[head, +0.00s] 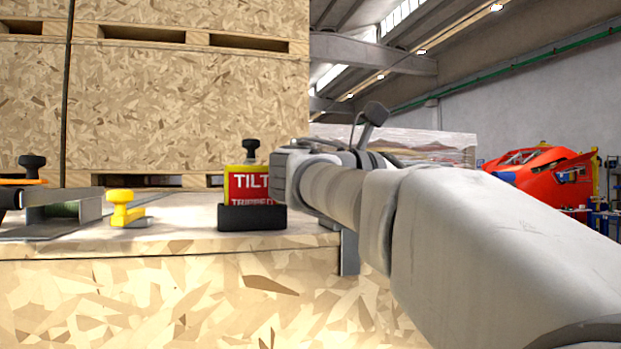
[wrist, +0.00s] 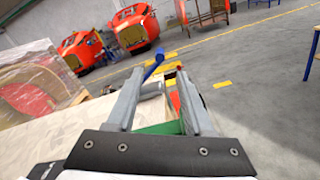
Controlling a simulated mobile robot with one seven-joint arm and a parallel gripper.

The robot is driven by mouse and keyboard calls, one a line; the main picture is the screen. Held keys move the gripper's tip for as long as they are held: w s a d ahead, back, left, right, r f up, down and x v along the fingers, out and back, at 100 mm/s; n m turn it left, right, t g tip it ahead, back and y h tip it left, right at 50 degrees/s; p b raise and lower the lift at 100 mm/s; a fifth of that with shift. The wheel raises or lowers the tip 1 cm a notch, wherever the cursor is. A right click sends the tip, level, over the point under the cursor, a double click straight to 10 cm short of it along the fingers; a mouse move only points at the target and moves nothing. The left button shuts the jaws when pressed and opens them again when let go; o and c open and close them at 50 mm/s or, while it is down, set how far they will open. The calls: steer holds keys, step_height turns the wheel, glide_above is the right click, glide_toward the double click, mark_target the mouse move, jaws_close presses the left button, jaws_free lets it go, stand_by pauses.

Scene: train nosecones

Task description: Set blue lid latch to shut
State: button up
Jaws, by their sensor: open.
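A blue lever-like part (wrist: 154,65), which looks like the blue lid latch, shows in the wrist view just beyond the fingertips. It slants up to the right. My gripper (wrist: 160,76) is open, with its two grey fingers apart and pointing toward the blue part. I cannot tell whether a finger touches it, or which position the latch is in. In the head view my arm reaches over the right end of the wooden crate (head: 150,285) and hides the latch; the fingers do not show clearly there.
On the crate lid stand a yellow latch-like knob (head: 125,208) and a red and yellow TILT indicator (head: 253,186) in a black holder. A green strip (wrist: 160,128) shows between the fingers. Stacked crates (head: 190,110) rise behind. Open floor (wrist: 260,75) lies beyond the crate.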

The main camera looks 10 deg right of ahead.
steer(key=a, duration=0.3)
steer(key=shift+s+a, duration=0.15)
steer(key=shift+a, duration=0.15)
